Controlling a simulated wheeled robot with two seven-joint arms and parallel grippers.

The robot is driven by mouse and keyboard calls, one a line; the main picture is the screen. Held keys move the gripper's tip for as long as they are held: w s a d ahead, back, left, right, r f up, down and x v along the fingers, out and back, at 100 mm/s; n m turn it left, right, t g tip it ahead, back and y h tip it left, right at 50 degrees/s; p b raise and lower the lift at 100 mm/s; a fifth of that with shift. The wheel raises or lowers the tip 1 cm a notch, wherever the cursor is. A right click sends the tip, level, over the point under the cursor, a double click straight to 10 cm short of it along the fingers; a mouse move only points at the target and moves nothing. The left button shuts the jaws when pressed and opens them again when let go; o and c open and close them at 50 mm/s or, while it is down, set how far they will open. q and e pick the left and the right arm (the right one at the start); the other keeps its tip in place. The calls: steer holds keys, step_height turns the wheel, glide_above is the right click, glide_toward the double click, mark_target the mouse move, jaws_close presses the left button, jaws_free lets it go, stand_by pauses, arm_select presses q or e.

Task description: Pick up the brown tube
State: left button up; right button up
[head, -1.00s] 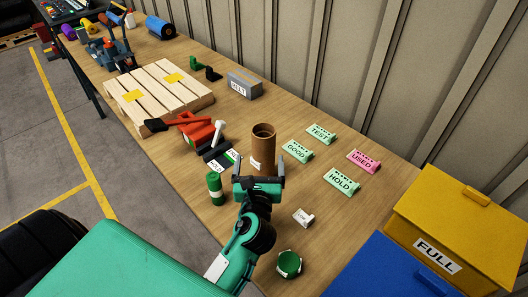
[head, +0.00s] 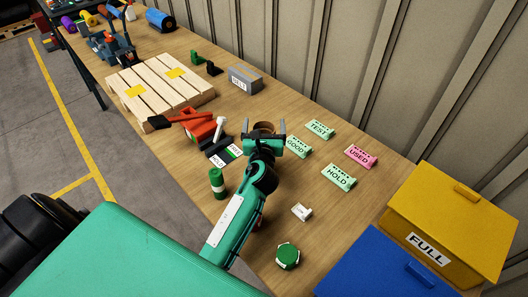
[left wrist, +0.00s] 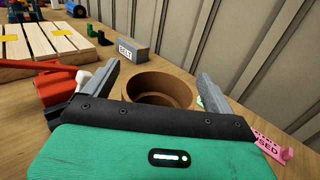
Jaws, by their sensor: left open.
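The brown tube (head: 263,127) stands upright on the wooden table. In the head view my gripper and arm hide most of it, and only its open top shows. My left gripper (head: 265,132) is open, with one finger on each side of the tube's top. In the left wrist view the hollow tube (left wrist: 160,84) shows between the two spread fingers (left wrist: 163,85). I cannot tell whether the fingers touch it. My right gripper is not in view.
Green tags "GOOD" (head: 298,147), "TEST" (head: 320,129) and "HOLD" (head: 338,177) and a pink "USED" tag (head: 361,156) lie right of the tube. A green cylinder (head: 217,183) and a red tool (head: 201,128) stand left. A pallet (head: 150,97) lies farther back. Yellow (head: 445,225) and blue (head: 375,265) boxes stand front right.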

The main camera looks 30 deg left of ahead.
arm_select(q)
steer(key=shift+w+a, duration=0.1)
steer(key=shift+w, duration=0.1)
steer(key=c, duration=1.6)
steer(key=shift+r, duration=0.1)
steer(key=shift+c, duration=0.2)
step_height(320, 180, up, 20)
